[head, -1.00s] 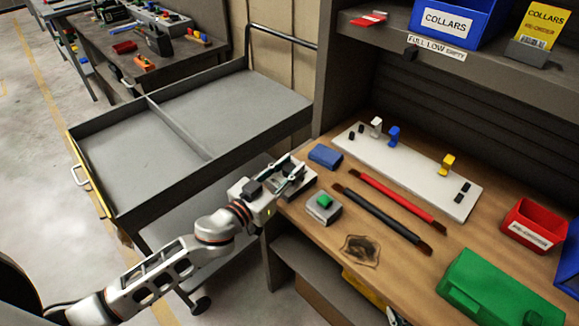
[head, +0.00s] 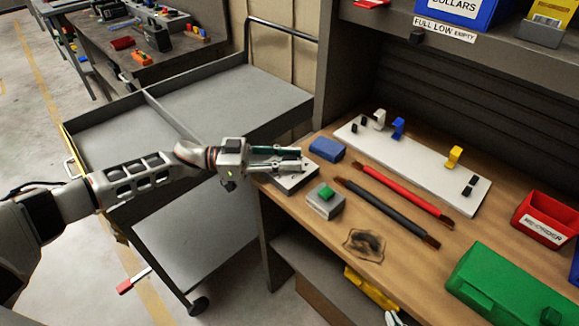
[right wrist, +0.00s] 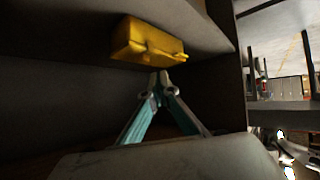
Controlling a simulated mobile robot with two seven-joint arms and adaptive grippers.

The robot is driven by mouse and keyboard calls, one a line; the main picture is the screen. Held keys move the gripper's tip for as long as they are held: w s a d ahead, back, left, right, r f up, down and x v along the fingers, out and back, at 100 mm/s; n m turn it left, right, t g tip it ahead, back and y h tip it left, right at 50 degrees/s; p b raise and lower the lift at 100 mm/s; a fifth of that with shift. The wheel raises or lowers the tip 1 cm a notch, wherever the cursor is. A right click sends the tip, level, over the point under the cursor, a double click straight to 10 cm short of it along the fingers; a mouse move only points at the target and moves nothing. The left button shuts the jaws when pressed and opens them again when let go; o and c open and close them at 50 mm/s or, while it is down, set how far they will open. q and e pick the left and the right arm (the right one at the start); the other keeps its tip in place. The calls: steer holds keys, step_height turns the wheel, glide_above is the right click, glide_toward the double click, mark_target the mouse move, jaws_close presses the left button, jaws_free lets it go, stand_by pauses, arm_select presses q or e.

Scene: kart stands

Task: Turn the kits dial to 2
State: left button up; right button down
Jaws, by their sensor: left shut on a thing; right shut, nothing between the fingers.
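My left gripper (head: 301,160) is at the left edge of the wooden bench in the head view. It is shut on a light grey block (head: 293,183) with a dark part on top; the fingers hide some of it. A black knob (head: 416,37) sits on the upper shelf edge beside a "FULL LOW EMPTY" label (head: 444,30). I cannot make out a dial marked kits. My right gripper (right wrist: 160,78) is shut and empty in the right wrist view, in front of and below a yellow thing (right wrist: 148,42) under a dark shelf.
A grey block with a green button (head: 325,198), a blue block (head: 326,149), red (head: 402,192) and black (head: 388,212) rods and a dark stain (head: 364,244) are on the bench. A white board with hooks (head: 420,170) lies behind. A grey cart (head: 220,100) stands left.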

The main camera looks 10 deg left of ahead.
arm_select(q)
steer(key=shift+w+f+m+g+b, duration=0.1)
steer(key=shift+f+m+g+b, duration=0.25)
steer(key=shift+m+g+b, duration=0.7)
steer(key=shift+r+g+b, duration=0.1)
steer(key=shift+g+b, duration=0.5)
steer(key=shift+g, duration=0.05)
arm_select(e)
steer(key=shift+g, duration=0.3)
steer(key=f, duration=0.2)
steer(key=s+f, duration=0.1)
steer(key=f, duration=0.2)
steer(key=shift+s+d+f, duration=0.25)
steer(key=shift+d+f, duration=0.05)
steer(key=shift+f, duration=0.1)
arm_select(q)
steer(key=shift+r, duration=0.2)
arm_select(e)
steer(key=shift+w+d+r, duration=0.1)
steer(key=shift+w+r, duration=0.5)
steer(key=shift+r, duration=0.05)
arm_select(q)
steer(key=o, duration=1.1)
arm_select(e)
steer(key=shift+s+f, duration=0.1)
steer(key=shift+f, duration=0.15)
steer(key=shift+r, duration=0.1)
arm_select(q)
steer(key=a, duration=0.7)
steer(key=shift+a, duration=0.25)
